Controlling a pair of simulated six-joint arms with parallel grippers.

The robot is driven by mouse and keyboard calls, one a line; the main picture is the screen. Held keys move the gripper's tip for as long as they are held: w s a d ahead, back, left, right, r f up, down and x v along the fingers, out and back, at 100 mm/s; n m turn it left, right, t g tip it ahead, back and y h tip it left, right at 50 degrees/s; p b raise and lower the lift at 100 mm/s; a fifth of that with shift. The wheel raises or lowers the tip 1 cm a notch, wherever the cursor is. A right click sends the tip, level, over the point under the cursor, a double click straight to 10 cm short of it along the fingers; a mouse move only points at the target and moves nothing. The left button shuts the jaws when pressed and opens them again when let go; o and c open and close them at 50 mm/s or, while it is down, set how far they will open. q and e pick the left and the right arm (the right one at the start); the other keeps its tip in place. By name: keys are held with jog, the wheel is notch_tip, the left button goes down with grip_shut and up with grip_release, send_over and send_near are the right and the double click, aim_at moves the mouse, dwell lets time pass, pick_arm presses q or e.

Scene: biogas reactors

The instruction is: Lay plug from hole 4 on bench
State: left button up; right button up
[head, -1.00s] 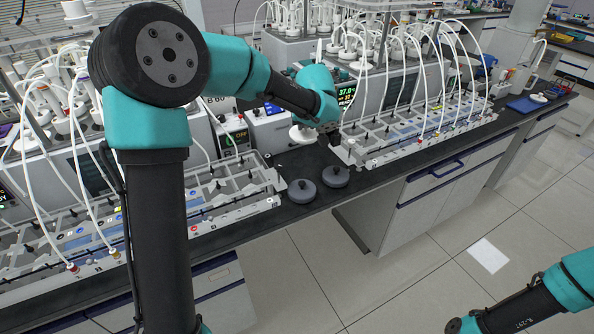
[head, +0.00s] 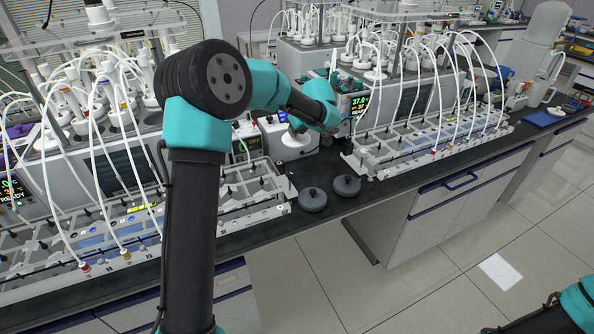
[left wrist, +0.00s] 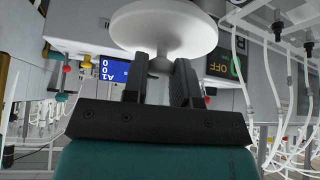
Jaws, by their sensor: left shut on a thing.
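The white plug (left wrist: 163,28) has a broad round disc and a narrower neck. My left gripper (left wrist: 158,72) is shut on the neck, with one dark finger on each side. In the head view the plug's white disc (head: 297,141) shows just below my left wrist, over the bench (head: 330,163) near the instrument boxes. I cannot tell whether it touches the bench top. My left forearm hides most of the gripper there. Hole 4 cannot be made out. My right arm shows only at the lower right corner, its gripper out of view.
Two dark grey round weights (head: 312,199) (head: 346,186) stand near the bench's front edge. A rack with white tubes (head: 430,140) is at right, and another rack (head: 240,195) at left. A box with a blue display (left wrist: 113,70) is close to my left gripper.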

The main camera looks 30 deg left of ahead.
pick_arm(q)
notch_tip(320, 180, down, 11)
dwell(0.4)
jog(key=shift+f, duration=2.25)
jog(key=shift+f, duration=0.15)
jog(key=o, duration=0.9)
jog(key=shift+o, duration=0.2)
jog(key=v, duration=1.2)
jog(key=shift+r, duration=0.2)
